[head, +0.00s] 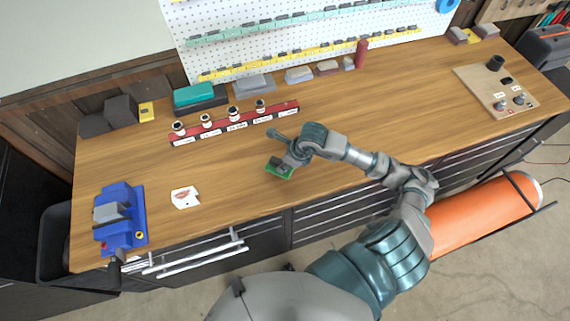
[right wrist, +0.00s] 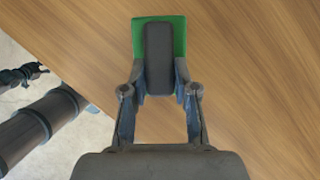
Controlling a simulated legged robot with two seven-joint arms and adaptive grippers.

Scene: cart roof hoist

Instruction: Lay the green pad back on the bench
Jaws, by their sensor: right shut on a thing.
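The green pad (head: 279,169) is a small flat piece with a dark grey block on top, held in my right gripper (head: 284,163) over the front middle of the bench (head: 350,120). In the right wrist view, the green pad (right wrist: 173,28) shows behind the grey block (right wrist: 158,60). The fingers of my right gripper (right wrist: 158,88) are closed on both sides of that block. Whether the pad touches the wood is unclear. My left gripper does not show in the head view; dark parts at the left of the right wrist view may be my left arm.
A red rack (head: 237,124) with several small jars stands behind the pad. A blue vise-like device (head: 119,219) and a white card (head: 185,197) lie to the left. A wooden board with knobs (head: 499,92) is at the far right. The bench around the pad is bare.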

